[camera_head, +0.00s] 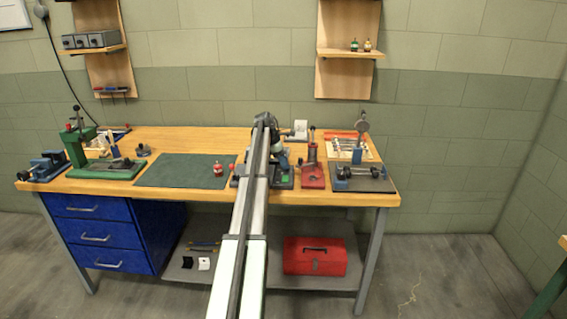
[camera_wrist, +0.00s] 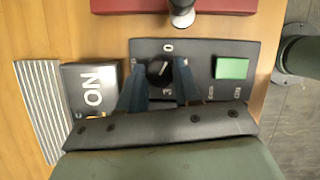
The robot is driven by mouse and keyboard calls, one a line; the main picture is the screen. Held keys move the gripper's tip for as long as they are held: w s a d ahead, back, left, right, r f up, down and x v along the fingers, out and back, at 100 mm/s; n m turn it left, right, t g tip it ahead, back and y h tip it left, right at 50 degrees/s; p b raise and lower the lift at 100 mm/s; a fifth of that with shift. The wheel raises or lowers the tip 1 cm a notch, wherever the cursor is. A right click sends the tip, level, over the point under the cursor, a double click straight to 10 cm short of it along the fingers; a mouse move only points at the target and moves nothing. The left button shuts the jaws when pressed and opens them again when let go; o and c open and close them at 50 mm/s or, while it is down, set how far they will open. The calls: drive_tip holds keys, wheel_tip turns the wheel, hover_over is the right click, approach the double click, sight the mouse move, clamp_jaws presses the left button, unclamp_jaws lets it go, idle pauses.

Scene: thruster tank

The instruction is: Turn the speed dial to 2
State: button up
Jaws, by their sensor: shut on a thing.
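The speed dial (camera_wrist: 158,70) is a round black knob on a dark panel (camera_wrist: 205,50) in the wrist view. A "0" is printed above it and a "3" below it. A small light mark shows on the knob, but I cannot tell exactly where it points. My gripper (camera_wrist: 159,74) is shut on the dial, with one blue-grey finger on each side. The fingers partly cover the panel marks at the dial's sides, so I cannot read a "2". In the head view my arm hides the dial.
A ribbed metal plate (camera_wrist: 42,105) lies further left. A red base (camera_wrist: 135,5) is above the panel. The green mat (camera_head: 180,172) holds a small red object (camera_head: 218,168).

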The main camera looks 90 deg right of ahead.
drive_tip(key=m+y, duration=0.1)
drive_tip(key=m, duration=0.3)
drive_tip(key=m+y, duration=0.1)
drive_tip(key=m, duration=0.1)
drive_tip(key=shift+d+m+y, duration=0.3)
drive_tip(key=m+t+y, duration=0.1)
drive_tip(key=m, duration=0.5)
drive_tip(key=shift+s+t+y, duration=0.1)
drive_tip(key=shift+t+y, duration=0.3)
drive_tip(key=o, duration=1)
drive_tip(key=shift+o, duration=0.2)
drive_tip(key=shift+r, duration=0.1)
